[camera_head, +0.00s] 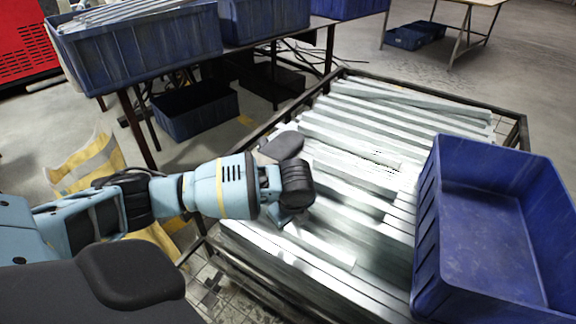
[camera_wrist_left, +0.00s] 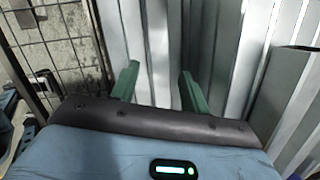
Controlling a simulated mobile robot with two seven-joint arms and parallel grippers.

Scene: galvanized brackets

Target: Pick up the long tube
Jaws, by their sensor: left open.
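Several long grey galvanized tubes (camera_head: 355,135) lie side by side in a dark metal frame in the head view. I cannot tell which one is the long tube. One tube (camera_head: 410,97) lies on top near the far end. My left gripper (camera_head: 290,218) is over the near left part of the tubes; its fingers are mostly hidden there. In the left wrist view my left gripper (camera_wrist_left: 160,88) shows two green fingers apart, with bright tubes (camera_wrist_left: 157,40) beyond and between them. Nothing is visibly held. My right gripper is not in view.
An empty blue bin (camera_head: 495,225) sits on the right side of the tubes. More blue bins (camera_head: 140,50) stand on a table at the back left, one holding metal pieces. The frame's dark rim (camera_head: 262,130) borders the tubes.

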